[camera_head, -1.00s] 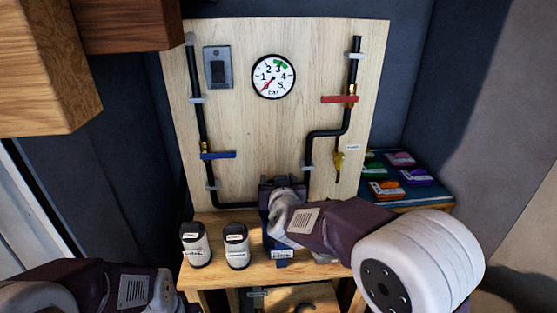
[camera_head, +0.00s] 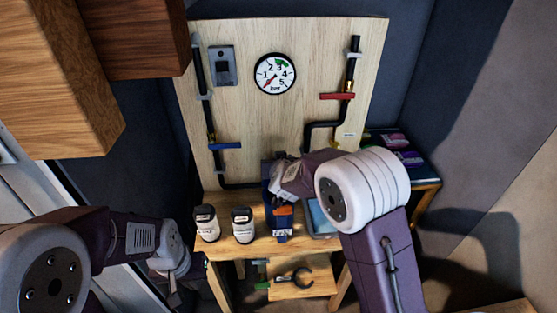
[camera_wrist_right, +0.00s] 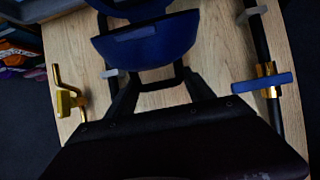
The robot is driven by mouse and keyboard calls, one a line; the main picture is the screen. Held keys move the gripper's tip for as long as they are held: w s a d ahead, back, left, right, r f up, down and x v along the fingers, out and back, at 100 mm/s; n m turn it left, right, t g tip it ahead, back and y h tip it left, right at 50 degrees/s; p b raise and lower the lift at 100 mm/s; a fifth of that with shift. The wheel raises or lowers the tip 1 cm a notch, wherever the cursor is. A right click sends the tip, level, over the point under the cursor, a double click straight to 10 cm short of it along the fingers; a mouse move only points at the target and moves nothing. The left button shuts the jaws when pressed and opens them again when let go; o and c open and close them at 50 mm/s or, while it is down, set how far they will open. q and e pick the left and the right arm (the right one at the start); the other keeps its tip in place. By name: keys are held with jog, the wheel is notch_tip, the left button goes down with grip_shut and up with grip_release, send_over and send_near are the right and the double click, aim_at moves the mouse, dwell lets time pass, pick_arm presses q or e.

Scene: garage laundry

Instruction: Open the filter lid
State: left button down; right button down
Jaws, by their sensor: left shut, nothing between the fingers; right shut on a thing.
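The blue filter housing (camera_head: 281,222) stands upright on the bench in front of the board, with a white label low on its front and an orange patch on its upper part. My right gripper (camera_head: 273,175) is at its top, mostly hidden by its own wrist. In the right wrist view a rounded blue part, apparently the filter lid (camera_wrist_right: 148,45), sits at the dark fingers of my right gripper (camera_wrist_right: 155,82). The gripper is shut on it; the exact contact is hard to see. My left gripper (camera_head: 174,296) is shut and empty, hanging left of the bench.
Two labelled canisters (camera_head: 207,224) stand on the bench (camera_head: 243,248) left of the housing. A light-blue tray (camera_head: 320,218) lies to its right. The board behind carries black pipes, a blue valve handle (camera_head: 225,146), a red one (camera_head: 338,96) and a gauge (camera_head: 274,74). A wrench-like tool (camera_head: 297,277) is below.

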jog(key=shift+r, duration=0.2)
jog(key=c, duration=0.6)
grip_release()
jog(key=shift+w, duration=0.1)
jog(key=shift+o, duration=1.1)
jog(key=shift+w+f, duration=0.1)
jog(key=shift+f, duration=0.1)
jog(key=p+v, duration=0.1)
jog(key=v, duration=0.8)
jog(key=shift+r, duration=0.1)
